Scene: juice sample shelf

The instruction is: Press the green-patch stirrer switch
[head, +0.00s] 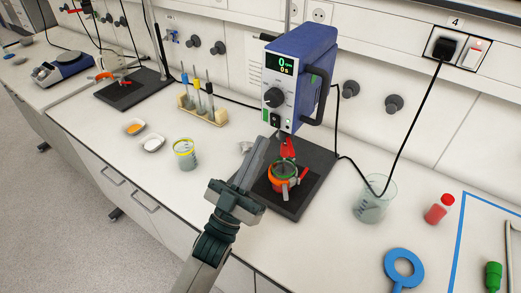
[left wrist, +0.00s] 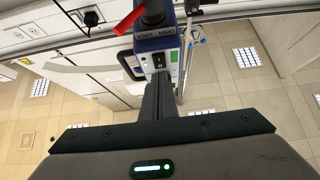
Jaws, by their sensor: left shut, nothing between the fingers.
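The blue and white stirrer (head: 312,62) stands on a dark base plate. Its display (head: 282,65) reads 0. Low on its front is a small black rocker switch (head: 275,120) beside a green patch (head: 265,115). In the left wrist view the switch (left wrist: 158,61) lies just beyond the fingertips, with the green patch (left wrist: 174,56) to its right. My left gripper (head: 262,141) is shut and empty, its tips just below and left of the switch in the head view. I cannot tell whether they touch the panel. My right gripper is not in view.
A red clamp (head: 287,147) and an orange-ringed vessel (head: 283,174) sit under the stirrer. A black cable hangs at right.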

